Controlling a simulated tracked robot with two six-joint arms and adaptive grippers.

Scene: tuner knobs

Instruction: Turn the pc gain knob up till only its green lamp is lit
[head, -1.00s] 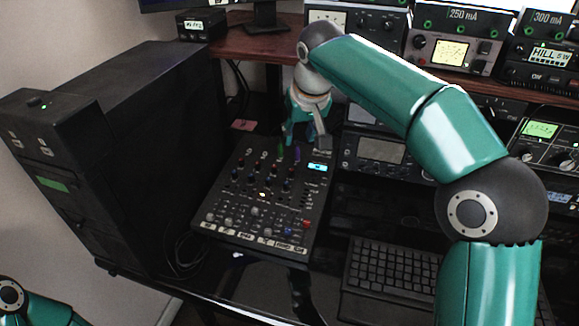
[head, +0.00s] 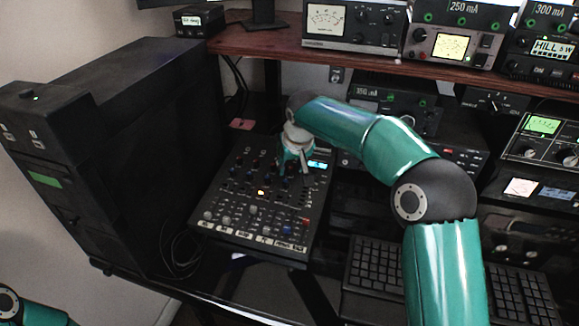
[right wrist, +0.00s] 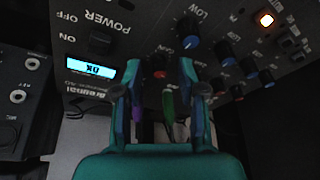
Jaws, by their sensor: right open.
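The black mixer (head: 265,247) lies on the desk with rows of small knobs. One amber lamp (head: 261,192) glows on it and shows also in the right wrist view (right wrist: 265,18); I see no lit green lamp on the panel. I cannot read which knob is the pc gain knob. My right gripper (head: 293,176) is open over the mixer's upper part, beside the cyan display (head: 317,165). In the right wrist view, a red-capped knob (right wrist: 160,73) appears between its fingers; contact is unclear. A blue-capped knob (right wrist: 188,34) stands beyond. My left gripper is out of view.
Purple (right wrist: 137,110) and green (right wrist: 168,104) plugs stand close to the fingers at the mixer's edge. A black tower (head: 110,130) stands left. A keyboard (head: 375,266) lies right, and radio units (head: 385,108) stand behind under the shelf.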

